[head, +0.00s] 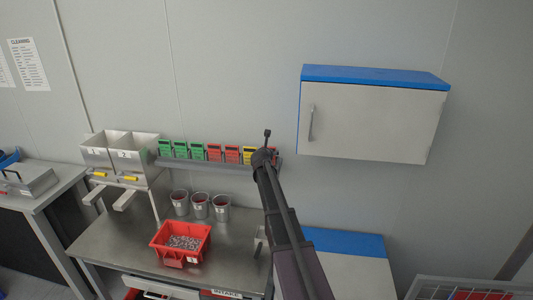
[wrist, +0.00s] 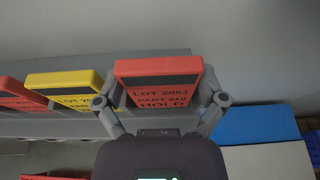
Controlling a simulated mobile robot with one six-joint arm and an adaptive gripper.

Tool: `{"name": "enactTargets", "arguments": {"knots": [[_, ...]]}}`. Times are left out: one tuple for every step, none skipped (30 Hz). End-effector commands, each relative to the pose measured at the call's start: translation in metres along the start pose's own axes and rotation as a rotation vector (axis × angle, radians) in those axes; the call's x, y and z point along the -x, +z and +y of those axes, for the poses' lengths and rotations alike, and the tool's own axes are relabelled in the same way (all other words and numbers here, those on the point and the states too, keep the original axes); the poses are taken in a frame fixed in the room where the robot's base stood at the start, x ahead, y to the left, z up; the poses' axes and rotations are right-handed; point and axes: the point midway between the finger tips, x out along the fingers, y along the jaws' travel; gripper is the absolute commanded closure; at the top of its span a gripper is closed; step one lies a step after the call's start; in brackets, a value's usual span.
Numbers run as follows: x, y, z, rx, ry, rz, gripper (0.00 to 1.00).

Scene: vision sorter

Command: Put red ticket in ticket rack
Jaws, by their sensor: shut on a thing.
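A red ticket (wrist: 158,68) with a dark band and the words LOT, PART and HOLD is between the two fingers of my gripper (wrist: 160,98) in the wrist view. My gripper is shut on it. The ticket's lower end is hidden by my gripper, so I cannot tell whether it sits in a slot. The grey ticket rack (head: 190,163) runs along the wall in the head view, and my gripper (head: 264,155) is at its right end. The rack also shows behind my gripper in the wrist view (wrist: 60,128).
A yellow ticket (wrist: 65,85) and another red ticket (wrist: 18,95) stand to the left in the rack. Green tickets (head: 181,149) stand further left. A blue-topped wall cabinet (head: 370,118) hangs to the right. Metal cups (head: 200,206) and a red bin (head: 165,240) stand on the bench below.

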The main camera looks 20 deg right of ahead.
Motion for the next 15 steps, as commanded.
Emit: {"name": "enactTargets", "arguments": {"knots": [[-0.0006, -0.0014, -0.0002, 0.000, 0.000, 0.000, 0.48], [-0.0007, -0.0018, -0.0002, 0.000, 0.000, 0.000, 0.48], [-0.0009, -0.0024, -0.0003, 0.000, 0.000, 0.000, 0.48], [-0.0011, -0.0027, -0.0004, 0.000, 0.000, 0.000, 0.48], [-0.0013, -0.0031, -0.0004, 0.000, 0.000, 0.000, 0.48], [-0.0015, -0.0036, -0.0004, 0.000, 0.000, 0.000, 0.48], [-0.0016, -0.0040, -0.0006, 0.000, -0.001, 0.000, 0.48], [-0.0018, -0.0044, -0.0006, 0.000, -0.001, 0.000, 0.48], [-0.0020, -0.0049, -0.0006, 0.000, -0.001, 0.000, 0.48], [-0.0021, -0.0053, -0.0007, 0.000, -0.001, 0.000, 0.48], [-0.0023, -0.0057, -0.0008, 0.000, -0.001, 0.000, 0.48], [-0.0025, -0.0062, -0.0008, 0.000, -0.001, 0.000, 0.48], [-0.0027, -0.0066, -0.0008, 0.000, -0.001, 0.000, 0.48], [-0.0028, -0.0070, -0.0009, 0.000, -0.001, 0.000, 0.48], [-0.0030, -0.0075, -0.0010, 0.000, -0.001, 0.000, 0.48]]}}
